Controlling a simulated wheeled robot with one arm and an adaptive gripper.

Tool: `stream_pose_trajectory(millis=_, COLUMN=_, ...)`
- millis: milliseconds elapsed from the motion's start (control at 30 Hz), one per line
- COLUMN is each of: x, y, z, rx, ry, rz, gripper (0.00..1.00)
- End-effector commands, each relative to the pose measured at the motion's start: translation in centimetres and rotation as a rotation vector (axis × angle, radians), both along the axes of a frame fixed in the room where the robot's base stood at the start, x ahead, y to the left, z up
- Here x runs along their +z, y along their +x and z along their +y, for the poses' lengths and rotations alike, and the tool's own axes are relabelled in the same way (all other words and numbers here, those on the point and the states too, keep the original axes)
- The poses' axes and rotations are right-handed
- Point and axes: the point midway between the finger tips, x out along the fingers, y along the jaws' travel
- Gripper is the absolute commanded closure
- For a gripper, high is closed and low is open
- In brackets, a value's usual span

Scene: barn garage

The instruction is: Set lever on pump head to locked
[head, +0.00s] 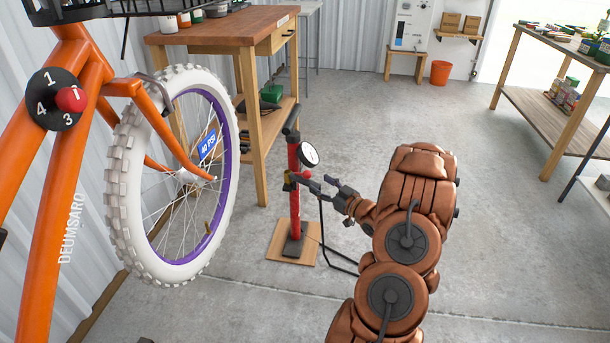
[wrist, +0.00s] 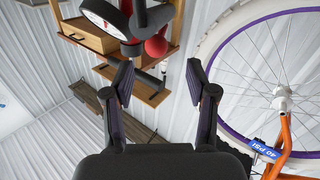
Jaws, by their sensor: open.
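A red floor pump (head: 294,160) with a black handle and a round white gauge (head: 310,154) stands upright on a square wooden base. In the wrist view, the gauge (wrist: 104,16) is at the top edge, with black parts and a red ball (wrist: 155,47) beside it. I cannot tell for sure which part is the pump head lever or how it is set. My gripper (head: 312,183) is beside the pump's upper body, right of it in the head view. In the wrist view, my gripper (wrist: 160,82) is open with nothing between its fingers; the red ball is just beyond them.
An orange bicycle (head: 60,200) with a white-tyred wheel (head: 122,190) and a "40 PSI" tag (head: 208,145) stands left of the pump. A wooden workbench (head: 215,28) is behind it. A black hose (head: 338,258) loops low beside the pump. Open concrete floor lies to the right.

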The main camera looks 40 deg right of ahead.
Motion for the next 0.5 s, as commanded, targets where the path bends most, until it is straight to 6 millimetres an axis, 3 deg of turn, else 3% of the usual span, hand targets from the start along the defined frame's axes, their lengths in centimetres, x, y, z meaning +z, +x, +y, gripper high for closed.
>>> stream_pose_trajectory(millis=167, x=-0.1, y=0.5, z=-0.5, rx=-0.007, ry=0.003, rz=-0.010, gripper=0.43)
stream_pose_trajectory(millis=500, x=-0.1, y=4.7, z=-0.8, rx=-0.010, ry=-0.001, rz=-0.007, gripper=0.43)
